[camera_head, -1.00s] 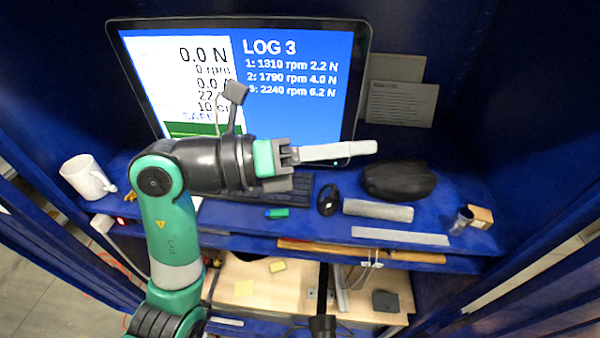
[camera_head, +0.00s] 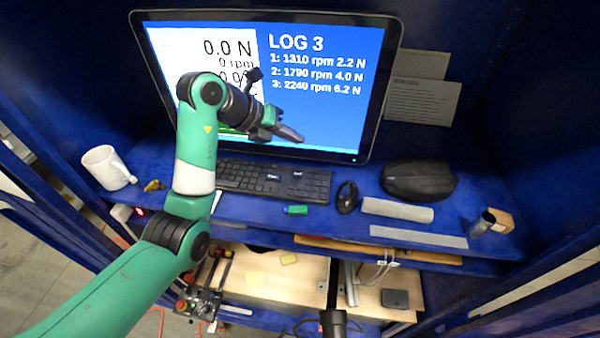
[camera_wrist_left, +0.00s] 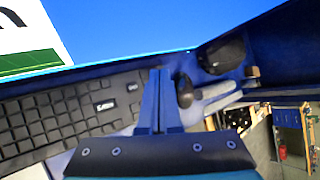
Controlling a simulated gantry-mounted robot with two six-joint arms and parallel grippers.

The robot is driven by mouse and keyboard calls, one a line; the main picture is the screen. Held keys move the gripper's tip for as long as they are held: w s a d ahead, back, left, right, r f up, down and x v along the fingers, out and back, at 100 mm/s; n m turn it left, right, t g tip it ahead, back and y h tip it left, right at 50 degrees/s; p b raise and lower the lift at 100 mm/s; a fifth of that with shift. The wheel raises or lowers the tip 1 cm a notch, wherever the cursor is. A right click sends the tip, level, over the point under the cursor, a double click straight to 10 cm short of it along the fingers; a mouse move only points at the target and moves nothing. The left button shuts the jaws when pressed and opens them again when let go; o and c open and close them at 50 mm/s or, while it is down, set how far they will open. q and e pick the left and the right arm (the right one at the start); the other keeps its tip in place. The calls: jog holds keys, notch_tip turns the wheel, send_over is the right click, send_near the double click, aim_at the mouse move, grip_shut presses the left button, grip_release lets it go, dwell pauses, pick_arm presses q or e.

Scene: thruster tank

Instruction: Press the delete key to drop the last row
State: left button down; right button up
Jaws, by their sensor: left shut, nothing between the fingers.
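The black keyboard (camera_head: 250,180) lies on the blue desk in front of the monitor (camera_head: 330,105). Its screen reads LOG 3 with three rows, the last 2240 rpm 6.2 N. Two keys carry white labels: a wide one (camera_head: 272,177) and a small one (camera_head: 298,174) near the right end. Both show in the left wrist view, the wide key (camera_wrist_left: 105,104) and the small key (camera_wrist_left: 132,87), with labels too small to read. My left gripper (camera_head: 297,137) is shut and empty, above the keyboard before the screen; its fingers (camera_wrist_left: 158,100) appear just right of the small key. My right gripper is not visible.
A mouse (camera_head: 347,197), a green block (camera_head: 296,210), a grey roll (camera_head: 397,210) and a black case (camera_head: 419,181) lie right of or before the keyboard. A white mug (camera_head: 108,168) stands left. A metal cup (camera_head: 482,223) and small box (camera_head: 501,221) stand far right.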

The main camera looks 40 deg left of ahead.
aim_at(298, 174)
pick_arm(q)
jog(key=shift+f, duration=0.1)
notch_tip(298, 174, down, 9)
jog(key=shift+r+b, duration=0.2)
jog(key=shift+b, duration=0.2)
dwell(2.1)
jog(key=shift+f+p, duration=0.3)
jog(key=shift+f, duration=0.1)
jog(key=shift+f, duration=0.4)
dwell(0.6)
jog(key=shift+r, duration=0.8)
